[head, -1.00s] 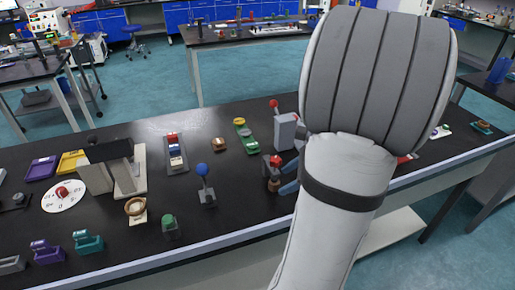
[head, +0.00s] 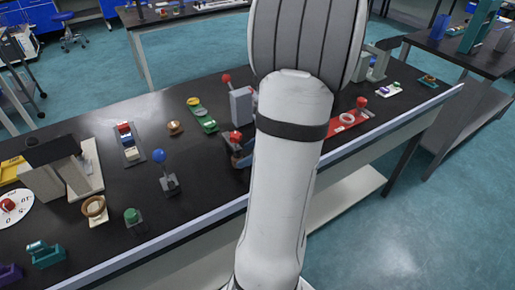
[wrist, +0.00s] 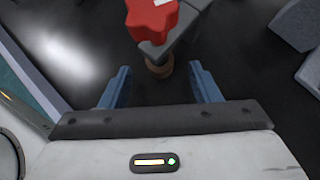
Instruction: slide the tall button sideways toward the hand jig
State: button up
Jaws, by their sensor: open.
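My gripper (wrist: 160,72) is open in the wrist view, its two blue fingers apart with nothing held between them. A red lobed knob (wrist: 152,16) on a grey arm stands just beyond the fingertips, with a round brown piece under it. In the head view this red knob (head: 236,136) stands beside my forearm, which hides most of my gripper. A green-topped button (head: 133,215) stands near the front edge, left of my arm. I cannot tell for sure which thing is the tall button or which is the hand jig.
A blue-ball lever (head: 159,156) stands left of my gripper. A grey box with a red-ball lever (head: 241,104) is just behind. A green tray (head: 202,115) lies farther left, a red plate (head: 345,122) right of my arm. Bare black bench lies between the front-left pieces.

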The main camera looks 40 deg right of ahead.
aim_at(239, 158)
jog(key=shift+x, duration=1.7)
jog(key=shift+c, duration=0.5)
